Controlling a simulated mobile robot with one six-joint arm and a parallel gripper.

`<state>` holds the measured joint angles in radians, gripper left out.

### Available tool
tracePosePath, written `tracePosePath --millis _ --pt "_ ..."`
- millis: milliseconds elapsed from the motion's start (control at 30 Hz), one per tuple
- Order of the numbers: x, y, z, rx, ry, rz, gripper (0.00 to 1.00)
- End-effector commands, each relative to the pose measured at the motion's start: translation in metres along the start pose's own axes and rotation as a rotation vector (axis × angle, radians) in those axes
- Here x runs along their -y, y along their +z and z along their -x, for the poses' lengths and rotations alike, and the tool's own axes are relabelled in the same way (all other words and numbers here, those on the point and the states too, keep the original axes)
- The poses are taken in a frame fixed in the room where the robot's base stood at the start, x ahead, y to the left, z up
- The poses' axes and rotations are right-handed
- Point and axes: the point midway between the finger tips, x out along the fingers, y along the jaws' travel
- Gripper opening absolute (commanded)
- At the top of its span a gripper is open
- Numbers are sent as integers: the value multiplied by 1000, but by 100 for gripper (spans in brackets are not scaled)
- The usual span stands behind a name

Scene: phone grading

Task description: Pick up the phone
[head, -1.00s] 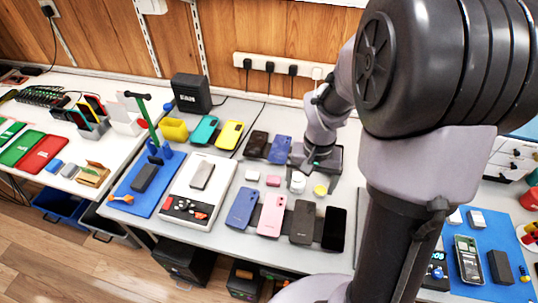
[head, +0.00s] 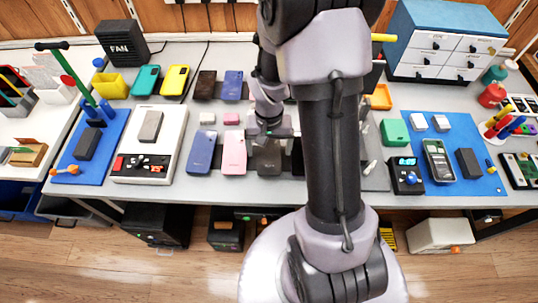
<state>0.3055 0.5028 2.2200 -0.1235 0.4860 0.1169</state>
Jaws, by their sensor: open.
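Several phones lie on the grey table. The front row has a blue phone (head: 201,153), a pink phone (head: 234,153), a dark grey phone (head: 267,161) and a black phone mostly hidden behind my arm. A grey phone (head: 151,126) lies on the white tester with red buttons. Teal (head: 145,80), yellow (head: 174,80), dark brown (head: 205,85) and another blue phone (head: 233,85) lie at the back. My gripper (head: 270,134) is open and empty, at the far end of the dark grey phone. I cannot tell its height above it.
Small white (head: 207,118) and pink (head: 231,119) blocks lie left of my gripper. A blue mat (head: 455,128) with devices lies at the right, beside a clock box (head: 405,174). A blue drawer cabinet (head: 447,40) stands behind. A black FAN box (head: 122,40) stands at back left.

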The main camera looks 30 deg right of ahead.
Motion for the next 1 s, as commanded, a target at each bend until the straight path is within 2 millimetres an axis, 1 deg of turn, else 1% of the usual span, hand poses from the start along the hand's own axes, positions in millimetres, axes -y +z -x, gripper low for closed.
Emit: tracePosePath --millis 67,167,200,267,300,433,467,767,867,1000 --pt "0 0 2 -1 0 0 89" --pt "0 0 2 -1 0 0 71" --pt "0 0 2 -1 0 0 64" --pt "0 0 2 -1 0 0 52" --pt "0 0 2 -1 0 0 44" --pt "0 0 2 -1 0 0 18" --pt "0 0 3 -1 0 0 17" --pt "0 -1 5 -2 0 0 17" --pt "1 -2 10 -2 -1 0 17" --pt "4 -6 24 -2 -1 1 17"
